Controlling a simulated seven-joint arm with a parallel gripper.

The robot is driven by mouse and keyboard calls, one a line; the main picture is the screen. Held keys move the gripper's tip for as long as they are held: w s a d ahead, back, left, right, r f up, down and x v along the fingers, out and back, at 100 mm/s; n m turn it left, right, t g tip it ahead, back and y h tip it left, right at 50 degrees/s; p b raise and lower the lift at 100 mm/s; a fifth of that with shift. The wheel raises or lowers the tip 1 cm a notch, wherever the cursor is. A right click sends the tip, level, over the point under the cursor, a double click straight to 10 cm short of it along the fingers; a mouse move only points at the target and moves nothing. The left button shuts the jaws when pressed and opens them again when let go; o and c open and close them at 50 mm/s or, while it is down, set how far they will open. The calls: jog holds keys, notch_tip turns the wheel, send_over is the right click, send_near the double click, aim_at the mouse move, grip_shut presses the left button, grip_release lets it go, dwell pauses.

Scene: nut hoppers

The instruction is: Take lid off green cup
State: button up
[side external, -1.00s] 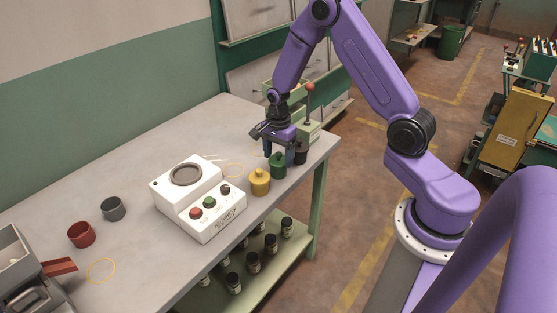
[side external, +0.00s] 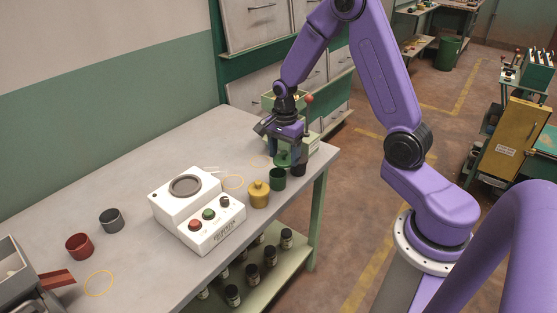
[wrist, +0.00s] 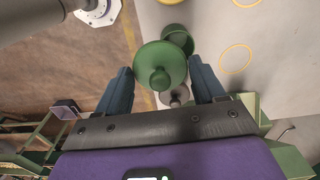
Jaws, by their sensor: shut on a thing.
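The green cup (side external: 278,181) stands upright on the grey table near its right front edge, with its mouth open. Its green lid (side external: 286,158) is held by my gripper (side external: 284,151) just above and slightly right of the cup. In the wrist view the round lid (wrist: 151,58) with its knob is between the two blue-grey fingers of my gripper (wrist: 163,78). Behind the lid, the open cup (wrist: 179,36) is partly covered by it. The exact finger contact on the lid is hard to see.
A yellow lidded cup (side external: 259,194) stands just left of the green cup, and a dark cup (side external: 298,169) just right. A white button box (side external: 197,212) is further left. Red (side external: 79,246) and grey (side external: 111,220) cups stand at far left.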

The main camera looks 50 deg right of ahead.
jog(key=r, duration=0.1)
jog(key=s+r, duration=0.2)
jog(key=shift+s+a, duration=0.2)
jog(key=shift+a, duration=0.05)
jog(key=s+a+r, duration=0.2)
jog(key=s+r, duration=0.2)
jog(key=s, duration=0.4)
send_over(233, 182)
jog(key=s, duration=0.4)
notch_tip(233, 182, down, 4)
jog(key=shift+m, duration=0.3)
notch_tip(233, 182, down, 13)
jog(key=shift+f, duration=0.1)
jog(key=shift+w, duration=1.9)
jog(key=shift+w+f, duration=0.1)
jog(key=shift+f, duration=0.35)
jog(key=shift+f, duration=0.15)
